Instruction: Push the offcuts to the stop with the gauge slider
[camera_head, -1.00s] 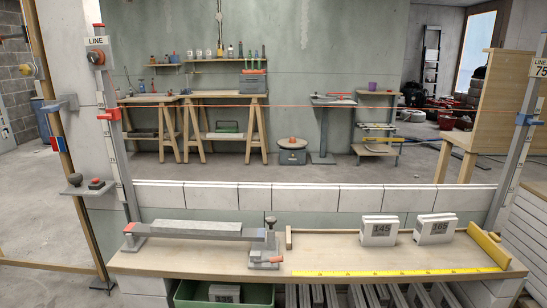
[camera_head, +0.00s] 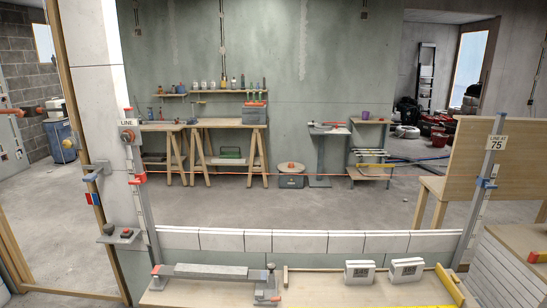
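Two pale blocks with printed number labels, which look like the offcuts, stand upright and slightly apart on the wooden bench (camera_head: 320,287): a left block (camera_head: 359,272) and a right block (camera_head: 406,270). A yellow stop bar (camera_head: 449,285) stands at the bench's right end, with a gap to the right block. A grey metal fixture with a dark knob (camera_head: 270,280), perhaps the gauge slider, is on the left half, by a long grey bar (camera_head: 211,272). A thin wooden strip (camera_head: 285,277) stands just right of it. Neither gripper is in view.
A low white block wall (camera_head: 300,242) runs behind the bench. Grey posts rise at the left (camera_head: 144,200) and right (camera_head: 482,195), with a red line strung between them. The bench front is cut off by the picture's lower edge.

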